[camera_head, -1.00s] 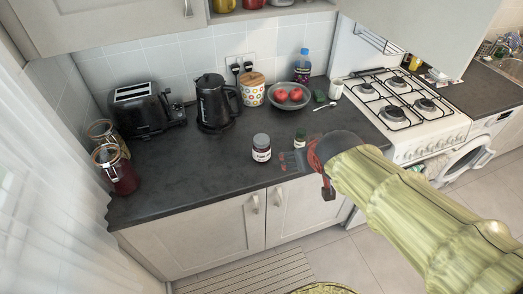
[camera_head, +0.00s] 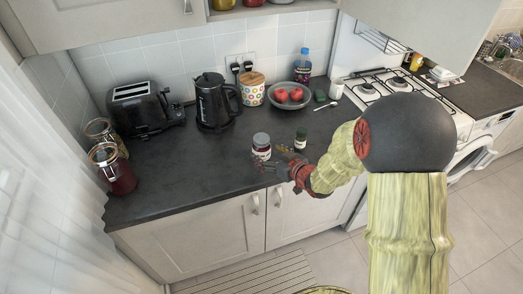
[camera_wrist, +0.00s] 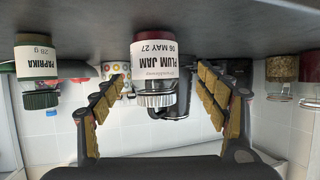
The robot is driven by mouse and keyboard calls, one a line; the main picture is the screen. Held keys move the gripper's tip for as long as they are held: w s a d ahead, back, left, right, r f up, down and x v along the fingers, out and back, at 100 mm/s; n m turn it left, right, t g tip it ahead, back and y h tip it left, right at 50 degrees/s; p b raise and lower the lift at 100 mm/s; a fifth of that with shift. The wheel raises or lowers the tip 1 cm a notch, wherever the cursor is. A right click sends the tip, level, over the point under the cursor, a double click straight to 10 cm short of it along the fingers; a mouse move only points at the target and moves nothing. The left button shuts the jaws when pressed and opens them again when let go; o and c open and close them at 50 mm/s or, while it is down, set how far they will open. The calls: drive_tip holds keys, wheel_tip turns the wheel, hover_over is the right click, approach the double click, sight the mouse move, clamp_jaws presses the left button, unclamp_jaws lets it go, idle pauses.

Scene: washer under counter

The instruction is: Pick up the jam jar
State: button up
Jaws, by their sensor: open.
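The jam jar (camera_head: 262,147) stands upright on the dark counter near its front edge. In the wrist view the jam jar (camera_wrist: 154,66) appears upside down, with a white label reading "PLUM JAM" and a pale lid. My gripper (camera_head: 277,160) is low over the counter's front edge, close to the right front side of the jar. In the wrist view my gripper (camera_wrist: 157,100) is open, with one finger on each side of the jar. I cannot tell whether a finger touches it.
A small paprika jar (camera_head: 301,139) stands just right of the jam jar; it also shows in the wrist view (camera_wrist: 38,75). A black kettle (camera_head: 213,103), toaster (camera_head: 143,110) and fruit bowl (camera_head: 289,97) stand behind. Clear counter lies left of the jam jar.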

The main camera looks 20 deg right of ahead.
sight(266, 152)
drive_tip(key=x, duration=0.1)
drive_tip(key=b+x, duration=0.1)
drive_tip(key=x, duration=0.3)
drive_tip(key=shift+w+d+f+b, duration=0.2)
drive_tip(key=shift+w+d+b, duration=0.1)
drive_tip(key=shift+b, duration=0.1)
drive_tip(key=shift+w+a, duration=0.1)
drive_tip(key=shift+w, duration=0.15)
drive_tip(key=shift+c, duration=1.2)
drive_tip(key=c, duration=1.5)
drive_tip(key=shift+c, duration=0.2)
